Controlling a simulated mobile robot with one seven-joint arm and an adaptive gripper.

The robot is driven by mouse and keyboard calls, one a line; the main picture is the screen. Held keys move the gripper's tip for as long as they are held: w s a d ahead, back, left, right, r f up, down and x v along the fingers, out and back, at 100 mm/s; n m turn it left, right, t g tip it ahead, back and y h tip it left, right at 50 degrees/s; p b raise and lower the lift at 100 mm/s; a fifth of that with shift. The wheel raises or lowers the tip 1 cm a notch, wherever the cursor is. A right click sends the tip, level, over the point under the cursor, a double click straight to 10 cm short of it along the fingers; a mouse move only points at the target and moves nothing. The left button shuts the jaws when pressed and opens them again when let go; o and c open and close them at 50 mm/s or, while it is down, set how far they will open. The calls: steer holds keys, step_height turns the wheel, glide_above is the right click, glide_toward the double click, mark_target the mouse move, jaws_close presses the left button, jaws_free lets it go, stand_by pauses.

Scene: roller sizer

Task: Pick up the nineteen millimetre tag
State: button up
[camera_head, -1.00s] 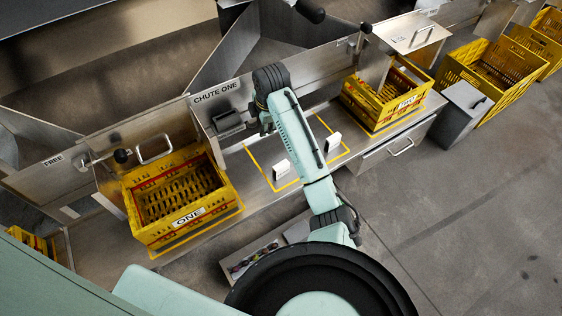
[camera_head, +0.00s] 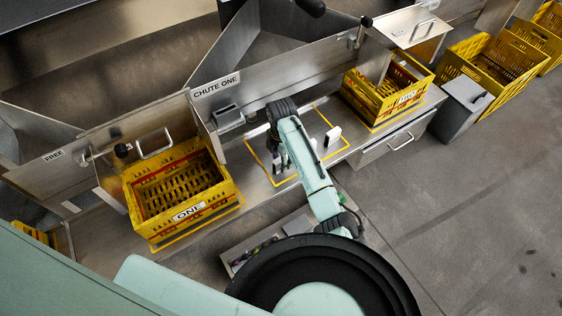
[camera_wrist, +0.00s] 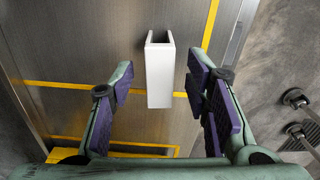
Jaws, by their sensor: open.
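A white upright tag, hollow at its top (camera_wrist: 160,75), stands on the steel bench in the wrist view. No size mark is readable on it. My gripper (camera_wrist: 158,88) is open, with its purple-padded fingers to the left and right of the tag, apart from it. In the head view my gripper (camera_head: 281,165) is low over the yellow-outlined area below chute one. A white tag (camera_head: 333,137) stands to the right of my arm there; another white patch shows at the arm's edge, mostly hidden. I cannot tell which is the nineteen millimetre tag.
Yellow crate ONE (camera_head: 158,231) stands left of the outlined area, and another yellow crate (camera_head: 372,119) stands to its right. A steel chute wall with a CHUTE ONE sign (camera_head: 216,87) rises behind. A tray of small items (camera_head: 240,262) is below the bench front.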

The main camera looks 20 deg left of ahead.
steer(key=shift+f, duration=0.5)
jaws_close()
steer(key=shift+r, duration=0.1)
